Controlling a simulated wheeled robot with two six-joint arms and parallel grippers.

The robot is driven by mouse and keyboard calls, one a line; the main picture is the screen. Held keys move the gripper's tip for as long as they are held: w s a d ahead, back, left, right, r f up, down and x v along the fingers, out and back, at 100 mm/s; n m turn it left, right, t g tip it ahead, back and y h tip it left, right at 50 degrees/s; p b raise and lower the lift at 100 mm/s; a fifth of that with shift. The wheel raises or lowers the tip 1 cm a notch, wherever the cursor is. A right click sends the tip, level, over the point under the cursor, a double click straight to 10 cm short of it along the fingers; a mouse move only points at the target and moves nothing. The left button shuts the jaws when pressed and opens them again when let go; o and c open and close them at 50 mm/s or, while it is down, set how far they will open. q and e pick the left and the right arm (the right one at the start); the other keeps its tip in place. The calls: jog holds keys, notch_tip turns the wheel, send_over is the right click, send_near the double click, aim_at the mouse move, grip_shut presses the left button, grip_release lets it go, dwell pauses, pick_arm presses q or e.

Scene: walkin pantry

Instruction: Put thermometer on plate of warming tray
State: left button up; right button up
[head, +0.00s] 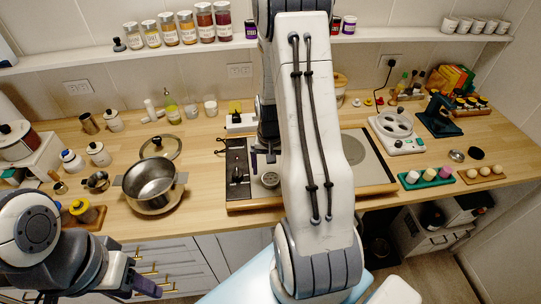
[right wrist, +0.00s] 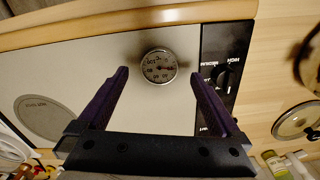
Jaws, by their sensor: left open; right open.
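The thermometer (right wrist: 159,66) is a small round silver dial. It appears to lie face up on the pale metal plate (right wrist: 110,85) of the warming tray, near the black control panel (right wrist: 228,70). In the head view the thermometer (head: 270,180) shows just right of the panel (head: 237,175). My right gripper (right wrist: 158,74) is open and empty, its fingers spread on either side of the dial, apart from it. In the head view the right gripper (head: 264,157) hangs above the tray, and my arm hides part of the plate. My left gripper (head: 140,286) is open and empty at lower left.
A steel pot (head: 152,184) stands left of the tray, with a glass lid (head: 160,147) behind it. A white hot plate (head: 397,132) and a green egg-cup tray (head: 427,178) stand to the right. A jar shelf (head: 160,53) runs along the wall.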

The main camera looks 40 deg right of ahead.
aim_at(270, 180)
notch_tip(270, 180, up, 8)
jog(key=b, duration=0.1)
jog(key=s+a+r+n, duration=0.1)
jog(key=a+r+n, duration=0.25)
jog(key=a, duration=0.55)
jog(key=s+a+r+n, duration=0.15)
jog(key=a+n, duration=0.25)
jog(key=a, duration=0.6)
jog(key=s+a+r+n+y, duration=0.1)
jog(key=s+a+r+n, duration=0.1)
jog(key=s+a+n, duration=0.6)
jog(key=s+a, duration=0.3)
jog(key=s, duration=0.2)
jog(key=shift+s+a+r, duration=0.35)
jog(key=shift+a, duration=0.05)
jog(key=shift+n, duration=0.25)
